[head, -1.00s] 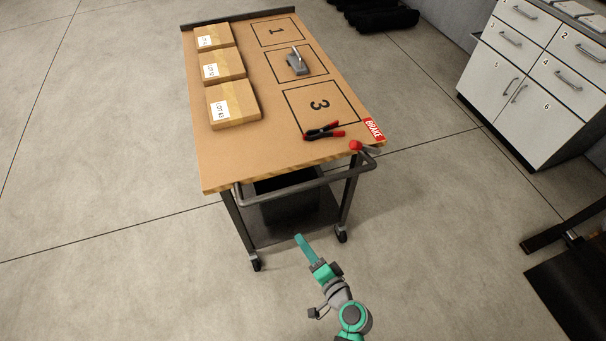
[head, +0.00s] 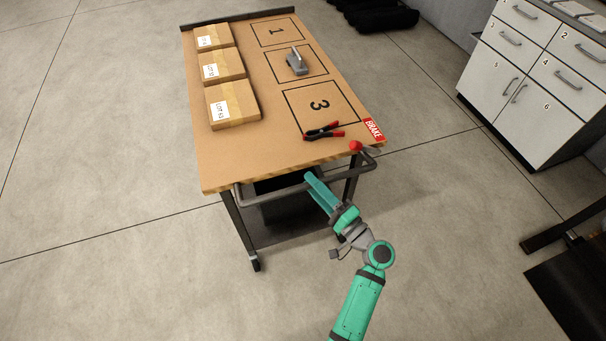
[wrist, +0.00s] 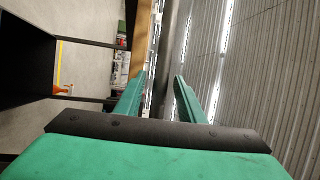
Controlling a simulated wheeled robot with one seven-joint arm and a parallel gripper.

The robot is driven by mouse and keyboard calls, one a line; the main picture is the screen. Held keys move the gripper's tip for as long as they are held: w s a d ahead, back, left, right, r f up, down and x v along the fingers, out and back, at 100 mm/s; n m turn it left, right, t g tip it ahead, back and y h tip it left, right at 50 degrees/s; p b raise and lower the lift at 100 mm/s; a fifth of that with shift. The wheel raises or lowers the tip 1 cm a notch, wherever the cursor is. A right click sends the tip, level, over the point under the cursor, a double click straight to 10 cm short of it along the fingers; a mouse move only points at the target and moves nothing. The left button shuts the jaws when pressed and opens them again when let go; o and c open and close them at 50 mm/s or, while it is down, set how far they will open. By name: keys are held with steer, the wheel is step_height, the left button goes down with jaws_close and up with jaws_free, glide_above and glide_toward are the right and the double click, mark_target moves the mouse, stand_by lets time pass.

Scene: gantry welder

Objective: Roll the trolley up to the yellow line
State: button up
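The trolley (head: 225,165) has a wooden top and a grey tubular push handle (head: 270,194) along its near end. A red-knobbed lever (head: 356,146) stands by the BRAKE label (head: 374,129) at the near right corner. My gripper (head: 313,180) is at the middle of the handle, its green fingers overlapping the bar in the head view. In the wrist view my gripper (wrist: 162,82) has its fingers apart. I cannot tell whether they touch the bar. A yellow line (wrist: 59,65) shows on the floor at the left of the wrist view.
Several cardboard boxes (head: 233,104), a grey handled block (head: 297,62) and a red-black clamp (head: 324,131) lie on the trolley top. A white drawer cabinet (head: 530,75) stands at right. Dark rolls (head: 380,18) lie at the back. The floor at left is clear.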

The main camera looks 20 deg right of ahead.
steer(key=x, duration=0.4)
steer(key=shift+w+a, duration=0.1)
jaws_close()
